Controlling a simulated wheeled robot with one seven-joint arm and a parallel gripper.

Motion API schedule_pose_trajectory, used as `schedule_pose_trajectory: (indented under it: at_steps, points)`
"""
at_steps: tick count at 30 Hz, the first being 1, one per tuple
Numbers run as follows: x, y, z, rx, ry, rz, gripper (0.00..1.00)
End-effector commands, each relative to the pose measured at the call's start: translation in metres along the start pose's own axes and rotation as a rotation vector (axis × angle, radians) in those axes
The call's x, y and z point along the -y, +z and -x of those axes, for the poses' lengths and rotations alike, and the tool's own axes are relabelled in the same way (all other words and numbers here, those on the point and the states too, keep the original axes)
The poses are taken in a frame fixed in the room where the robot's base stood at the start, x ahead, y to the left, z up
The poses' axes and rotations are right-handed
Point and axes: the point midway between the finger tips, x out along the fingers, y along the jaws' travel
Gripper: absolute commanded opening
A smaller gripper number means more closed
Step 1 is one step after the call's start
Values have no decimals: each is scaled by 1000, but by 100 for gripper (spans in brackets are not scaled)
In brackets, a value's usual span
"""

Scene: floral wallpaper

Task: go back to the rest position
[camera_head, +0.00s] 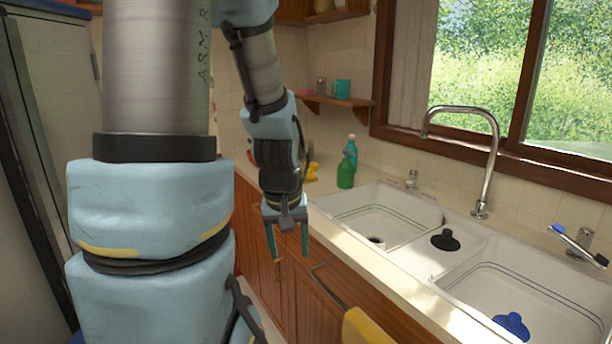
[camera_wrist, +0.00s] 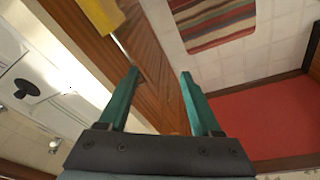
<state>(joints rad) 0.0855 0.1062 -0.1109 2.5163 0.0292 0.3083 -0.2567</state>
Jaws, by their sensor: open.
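My gripper (camera_head: 287,243) hangs at the end of my arm, fingers pointing down, in front of the wooden cabinet doors and left of the sink. In the wrist view my gripper (camera_wrist: 160,88) shows two green fingers spread apart with nothing between them. It is open and empty. Beyond the fingers lie the cabinet front and the floor. My arm's upper links fill the left and middle of the head view and hide part of the counter and the wall behind.
A yellow towel (camera_head: 366,327) hangs at the cabinet front. A striped rug (camera_wrist: 215,22) lies on the floor.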

Motion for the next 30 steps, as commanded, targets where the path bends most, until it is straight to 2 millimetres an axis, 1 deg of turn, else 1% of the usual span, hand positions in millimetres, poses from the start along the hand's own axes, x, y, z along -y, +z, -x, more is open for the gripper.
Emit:
schedule_pose_trajectory:
  at_steps: [1, 5, 7, 18, 22, 30]
  points:
    - [10, 2, 9, -12, -8, -33, 65]
    - [33, 9, 27, -28, -21, -127, 65]
    - [35, 17, 5, -12, -21, -139, 65]
    - [37, 43, -67, 50, -23, -137, 65]
    - [38, 49, -79, 65, -24, -136, 65]
    - [38, 50, -78, 70, -24, -136, 65]
